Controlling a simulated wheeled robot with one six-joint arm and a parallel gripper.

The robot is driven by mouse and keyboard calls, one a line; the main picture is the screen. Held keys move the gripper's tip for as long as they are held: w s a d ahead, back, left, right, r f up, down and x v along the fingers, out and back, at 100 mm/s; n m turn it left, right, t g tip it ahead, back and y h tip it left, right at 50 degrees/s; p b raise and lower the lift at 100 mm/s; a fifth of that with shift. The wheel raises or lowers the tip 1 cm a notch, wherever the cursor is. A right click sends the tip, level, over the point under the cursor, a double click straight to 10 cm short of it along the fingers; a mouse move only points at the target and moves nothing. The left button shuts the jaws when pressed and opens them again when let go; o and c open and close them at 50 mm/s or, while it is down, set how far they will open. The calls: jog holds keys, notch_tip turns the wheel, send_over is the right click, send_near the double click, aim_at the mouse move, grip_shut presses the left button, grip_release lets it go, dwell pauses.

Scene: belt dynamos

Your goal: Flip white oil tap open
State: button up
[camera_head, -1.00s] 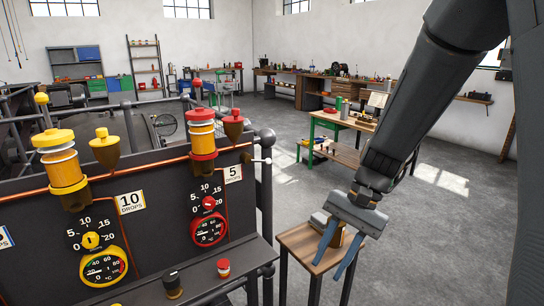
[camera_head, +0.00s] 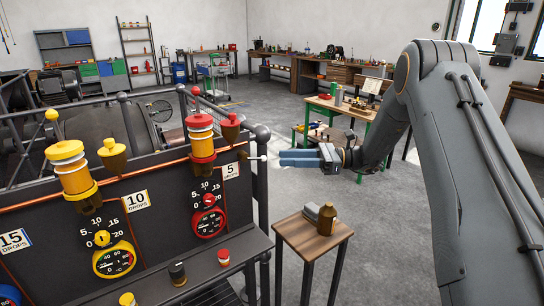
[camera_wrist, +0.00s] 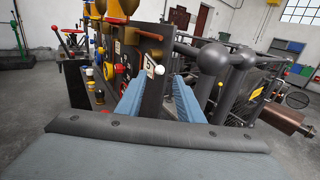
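The white oil tap (camera_head: 263,158) is a small white ball on a thin lever at the right end of the dark panel. In the head view the lever sticks out roughly level to the right. In the wrist view the white ball (camera_wrist: 159,70) appears between my two blue fingers, beyond their tips. My gripper (camera_head: 281,158) is to the right of the tap with its fingers pointing left at it. The fingers (camera_wrist: 158,82) are apart and empty. A small gap shows between the fingertips and the ball in the head view.
The dark panel (camera_head: 150,220) carries gauges, yellow and red oilers and a "5 drops" sign (camera_head: 231,171). A dark post and railing stand close by the tap. A wooden stool (camera_head: 300,236) with a brown bottle (camera_head: 326,219) stands below my gripper. Open floor lies right of it.

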aim_at(256, 159)
jog(key=shift+a+p, duration=0.85)
jog(key=shift+a, duration=1.8)
grip_shut()
